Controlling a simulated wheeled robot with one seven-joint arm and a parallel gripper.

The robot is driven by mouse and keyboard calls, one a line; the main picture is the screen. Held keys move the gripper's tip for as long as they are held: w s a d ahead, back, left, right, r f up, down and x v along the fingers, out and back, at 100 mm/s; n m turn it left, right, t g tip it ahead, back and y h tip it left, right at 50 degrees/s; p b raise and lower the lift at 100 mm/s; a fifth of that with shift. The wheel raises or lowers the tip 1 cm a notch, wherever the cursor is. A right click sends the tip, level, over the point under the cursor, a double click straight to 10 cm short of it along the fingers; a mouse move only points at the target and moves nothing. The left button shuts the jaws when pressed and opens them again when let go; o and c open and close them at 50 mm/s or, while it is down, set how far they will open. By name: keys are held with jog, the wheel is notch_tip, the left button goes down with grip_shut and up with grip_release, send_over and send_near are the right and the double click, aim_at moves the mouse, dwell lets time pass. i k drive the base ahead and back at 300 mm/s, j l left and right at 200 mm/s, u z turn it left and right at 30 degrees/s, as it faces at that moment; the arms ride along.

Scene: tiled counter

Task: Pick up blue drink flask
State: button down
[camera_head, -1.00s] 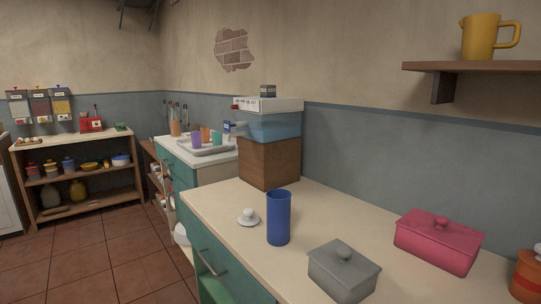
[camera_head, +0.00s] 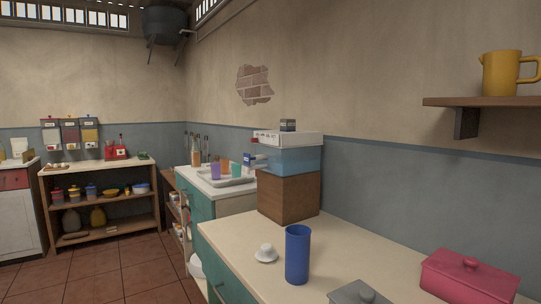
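The blue drink flask (camera_head: 298,255), a tall plain cylinder, stands upright on the cream counter (camera_head: 235,228) near its front edge. It is in full view and nothing touches it. My gripper is not in view in the head camera.
A small white lidded piece (camera_head: 265,253) sits just left of the flask. A grey lidded box (camera_head: 358,293), cut off by the frame, and a pink lidded box (camera_head: 469,277) stand to the right. Behind is a water dispenser (camera_head: 288,158) on a wooden block (camera_head: 288,196).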

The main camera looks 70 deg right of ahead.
aim_at(298, 237)
jog(key=z, duration=1.3)
jog(key=i+j+z, duration=0.25)
jog(key=i+j, duration=0.2)
jog(key=i+j+z, duration=0.25)
jog(key=i+j, duration=0.4)
